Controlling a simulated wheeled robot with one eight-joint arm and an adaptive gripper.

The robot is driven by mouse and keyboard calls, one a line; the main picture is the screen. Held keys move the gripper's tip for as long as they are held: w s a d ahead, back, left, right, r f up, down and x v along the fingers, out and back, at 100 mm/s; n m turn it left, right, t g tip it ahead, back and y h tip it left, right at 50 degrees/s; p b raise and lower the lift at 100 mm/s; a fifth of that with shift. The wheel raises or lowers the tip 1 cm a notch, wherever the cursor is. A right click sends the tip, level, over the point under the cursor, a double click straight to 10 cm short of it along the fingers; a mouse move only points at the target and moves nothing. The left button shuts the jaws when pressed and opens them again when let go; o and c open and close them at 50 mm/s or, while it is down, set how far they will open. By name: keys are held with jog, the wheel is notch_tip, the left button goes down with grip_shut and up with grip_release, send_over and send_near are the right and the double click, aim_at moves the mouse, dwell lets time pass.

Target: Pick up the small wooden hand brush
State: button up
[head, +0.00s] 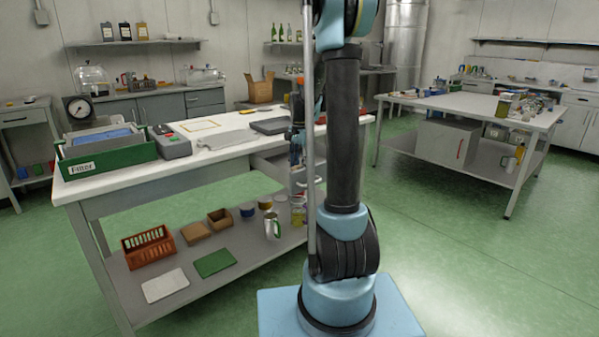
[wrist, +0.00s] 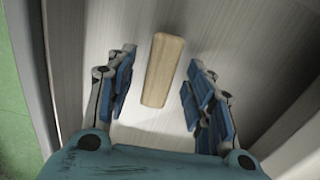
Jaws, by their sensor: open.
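A small light-wooden block-like piece, which looks like the hand brush (wrist: 162,70), lies on a pale grey streaked surface in the wrist view. Its long side runs nearly up and down the picture, tilted slightly. My gripper (wrist: 158,82) is open, with one blue-padded finger on each side of the wood and a visible gap on both sides. Any bristles are hidden from this angle. In the head view my arm covers the middle, and I cannot make out the brush or the fingertips there.
The white worktable (head: 225,165) carries a green "Filter" box (head: 108,165), a grey device (head: 172,143) and a dark flat item (head: 272,126). Its lower shelf holds an orange basket (head: 149,247) and a green mat (head: 214,263). Green floor is open on the right.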

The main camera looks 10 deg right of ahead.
aim_at(300, 165)
jog(key=shift+f, duration=0.2)
jog(key=shift+c, duration=0.3)
grip_shut()
jog(key=shift+r, duration=0.15)
notch_tip(300, 165, up, 10)
jog(key=shift+r, duration=0.15)
dwell(0.5)
jog(key=c, duration=1)
grip_release()
